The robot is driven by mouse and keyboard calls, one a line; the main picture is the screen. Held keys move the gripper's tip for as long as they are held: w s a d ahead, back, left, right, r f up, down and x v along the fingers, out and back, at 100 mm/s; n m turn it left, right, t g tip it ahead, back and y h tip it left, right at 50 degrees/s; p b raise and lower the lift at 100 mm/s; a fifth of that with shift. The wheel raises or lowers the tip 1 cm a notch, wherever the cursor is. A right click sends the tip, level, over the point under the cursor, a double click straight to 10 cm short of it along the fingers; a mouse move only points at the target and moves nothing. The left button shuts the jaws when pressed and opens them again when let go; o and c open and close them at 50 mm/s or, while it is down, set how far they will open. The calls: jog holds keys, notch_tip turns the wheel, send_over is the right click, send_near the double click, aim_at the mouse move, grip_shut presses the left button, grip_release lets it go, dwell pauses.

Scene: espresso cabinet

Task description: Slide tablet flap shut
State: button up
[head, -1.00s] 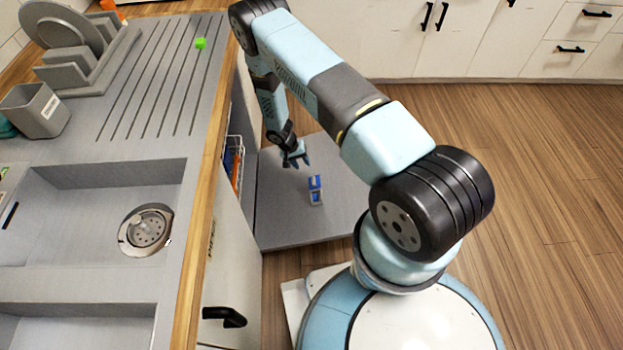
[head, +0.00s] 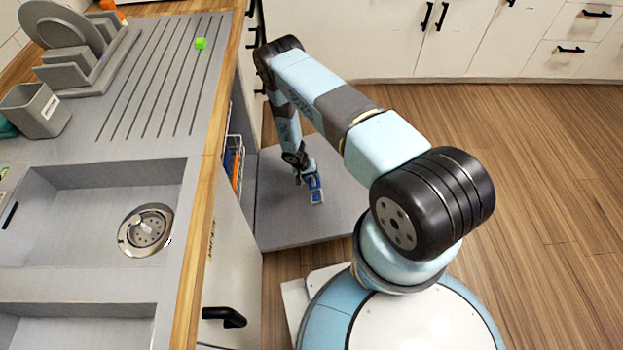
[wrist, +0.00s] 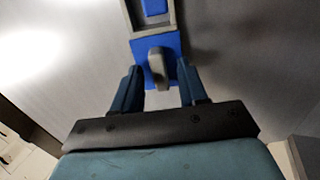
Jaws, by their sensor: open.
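The tablet flap (wrist: 174,43) is a small blue plate with an upright grey knob (wrist: 158,68). It lies beside a grey-framed compartment (wrist: 131,14) whose blue interior is partly uncovered at the top edge of the wrist view. In the head view the compartment (head: 317,198) sits on the lowered grey door. My gripper (wrist: 159,76) is open, with one dark blue finger on each side of the knob and a gap to each. In the head view my gripper (head: 308,181) is low over the flap and partly hides it.
The lowered grey door (head: 285,222) lies flat, with bare surface around the compartment. A rack with blue and orange items (head: 234,163) stands in the cabinet opening at its left. The wooden counter edge (head: 203,210) runs alongside.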

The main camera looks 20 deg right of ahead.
grip_shut()
dwell(0.4)
dwell(0.4)
